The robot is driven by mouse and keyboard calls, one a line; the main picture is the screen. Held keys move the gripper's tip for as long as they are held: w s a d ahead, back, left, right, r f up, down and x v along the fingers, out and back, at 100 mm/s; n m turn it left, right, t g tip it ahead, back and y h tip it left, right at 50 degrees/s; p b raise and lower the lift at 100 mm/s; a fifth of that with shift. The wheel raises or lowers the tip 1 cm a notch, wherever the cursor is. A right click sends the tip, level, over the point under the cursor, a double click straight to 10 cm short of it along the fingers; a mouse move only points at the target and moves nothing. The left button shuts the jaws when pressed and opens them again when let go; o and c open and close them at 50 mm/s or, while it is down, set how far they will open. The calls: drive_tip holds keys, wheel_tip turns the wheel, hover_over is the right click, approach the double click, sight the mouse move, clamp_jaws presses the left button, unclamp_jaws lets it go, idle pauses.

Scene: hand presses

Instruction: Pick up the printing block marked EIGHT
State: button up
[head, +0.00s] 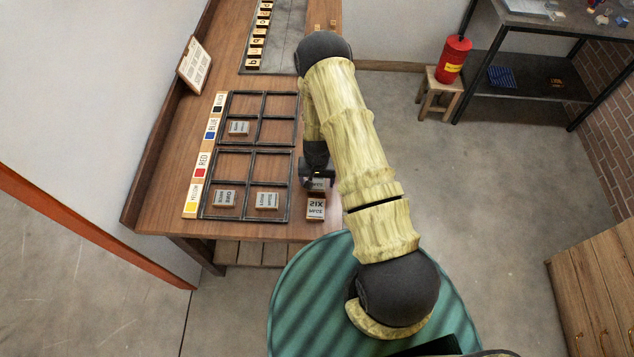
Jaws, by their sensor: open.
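My gripper (318,177) is open and points down at the right edge of the wooden table. A pale-topped block (319,185) lies directly under it, partly hidden by the fingers. I cannot read its marking or tell whether the fingers touch it. Just in front of it, nearer my base, stands a block with mirrored lettering that reads SIX (316,207). I cannot make out the word EIGHT on any block in view.
Two dark divided trays (297,118) (289,206) lie left of my gripper. One block (239,128) sits in the blue row; two more (225,198) (266,200) sit in the yellow row. A sign (195,64) leans at the table's back.

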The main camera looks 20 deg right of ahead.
sight(317, 182)
drive_tip(key=shift+c, duration=0.3)
drive_tip(key=c, duration=1)
drive_tip(key=shift+r, duration=0.1)
drive_tip(key=shift+c, duration=0.2)
wheel_tip(317, 182, up, 10)
drive_tip(key=b, duration=0.3)
